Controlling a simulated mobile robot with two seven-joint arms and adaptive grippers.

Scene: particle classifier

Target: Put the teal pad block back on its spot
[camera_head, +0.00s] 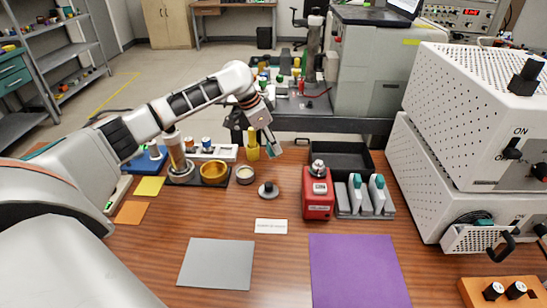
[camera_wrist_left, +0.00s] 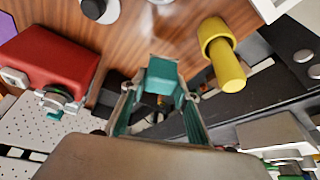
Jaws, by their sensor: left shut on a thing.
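My left gripper (camera_head: 269,146) reaches in from the left and hangs above the back middle of the wooden table. It is shut on the teal pad block (camera_wrist_left: 162,82), which shows between the fingertips in the left wrist view; the gripper also shows there (camera_wrist_left: 160,98). In the head view only a small teal part (camera_head: 270,152) shows at the fingertips. The block appears held above the table, apart from other things. Which place is its spot cannot be told. My right gripper is not in view.
A yellow cylinder (camera_head: 252,148) stands close left of the gripper. A red device (camera_head: 318,196), a black tray (camera_head: 345,146) and a rack with white, teal-topped pieces (camera_head: 378,194) are to the right. Grey (camera_head: 216,263) and purple (camera_head: 358,272) sheets lie in front.

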